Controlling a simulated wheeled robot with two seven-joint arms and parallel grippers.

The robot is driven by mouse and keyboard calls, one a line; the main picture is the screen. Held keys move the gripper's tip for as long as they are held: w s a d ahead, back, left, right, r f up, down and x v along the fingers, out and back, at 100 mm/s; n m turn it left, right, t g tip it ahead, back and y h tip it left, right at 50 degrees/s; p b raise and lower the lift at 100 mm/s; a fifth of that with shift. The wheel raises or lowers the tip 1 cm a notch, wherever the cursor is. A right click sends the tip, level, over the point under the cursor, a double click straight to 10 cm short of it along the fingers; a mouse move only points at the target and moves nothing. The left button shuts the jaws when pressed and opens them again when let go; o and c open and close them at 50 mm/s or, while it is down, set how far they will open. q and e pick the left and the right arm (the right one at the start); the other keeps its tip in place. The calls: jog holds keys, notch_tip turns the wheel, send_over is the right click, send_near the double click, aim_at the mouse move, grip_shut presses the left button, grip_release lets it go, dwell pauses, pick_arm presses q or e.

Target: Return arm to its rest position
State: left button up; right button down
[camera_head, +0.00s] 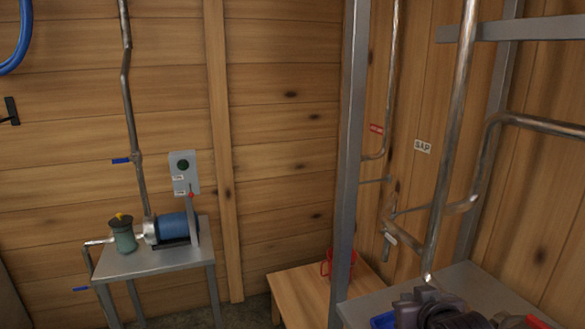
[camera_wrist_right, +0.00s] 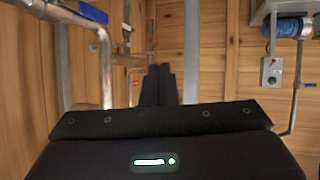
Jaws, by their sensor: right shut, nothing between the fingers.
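My right gripper (camera_head: 428,306) shows as a dark shape at the bottom right of the head view, low over or in front of the grey metal table. In the right wrist view its two black fingers (camera_wrist_right: 158,85) are together, with nothing between them. My left gripper is in neither view.
A grey metal table (camera_head: 485,290), a steel post (camera_head: 350,150) and steel pipes (camera_head: 452,140) stand close around the right gripper. A wooden table (camera_head: 298,290) has a red cup (camera_head: 326,268) partly behind the post. A blue motor pump (camera_head: 174,229) sits on a stand at left.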

jog(key=s+a+f+n+g, duration=0.15)
jog(key=s+f+g, duration=0.25)
jog(key=s+f, duration=0.6)
jog(key=s+a+f+m+g, duration=0.15)
jog(key=s+f+g, duration=0.45)
jog(key=s, duration=0.8)
notch_tip(320, 180, down, 31)
jog(key=s+n, duration=0.1)
jog(key=s, duration=0.1)
jog(key=s+d+f+g, duration=0.1)
jog(key=s+d+f, duration=0.2)
jog(key=s+f, duration=1.5)
jog(key=shift+s, duration=0.45)
